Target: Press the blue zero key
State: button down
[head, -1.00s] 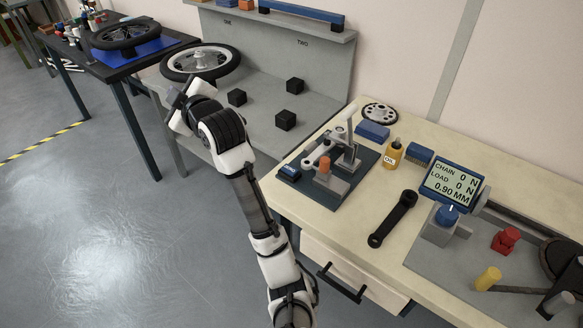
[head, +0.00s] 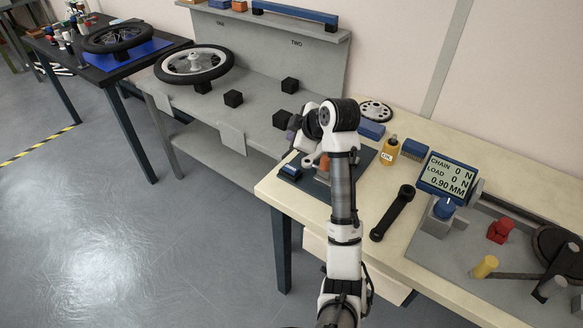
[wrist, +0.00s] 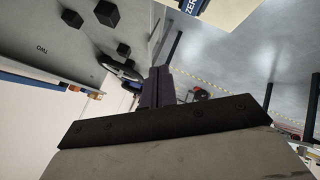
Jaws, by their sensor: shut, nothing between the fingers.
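The blue zero key (head: 289,172) sits at the left front corner of the dark fixture plate (head: 319,191) on the cream bench. In the wrist view the key (wrist: 190,5) shows at the top edge, cut off, with part of its white lettering. My gripper (wrist: 158,88) is shut and empty in the wrist view. In the head view my gripper (head: 293,128) is partly hidden by my wrist, above and behind the key and apart from it. My arm covers part of the fixture.
An orange-topped post (head: 323,164) and a lever stand on the fixture close to the key. A yellow oil bottle (head: 389,151), a black crank arm (head: 393,213) and a display (head: 447,176) are to the right. Black blocks (head: 233,98) stand on the grey bench at left.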

aim_at(293, 170)
jog(key=shift+f, duration=0.15)
notch_tip(293, 170, down, 8)
jog(key=b, duration=0.6)
jog(key=shift+f, duration=0.25)
dwell(1.7)
jog(key=shift+f+b, duration=0.4)
jog(key=shift+f+b, duration=0.3)
jog(key=shift+f, duration=0.15)
dwell(0.5)
dwell(0.3)
jog(key=shift+r+p, duration=0.65)
jog(key=shift+r, duration=0.25)
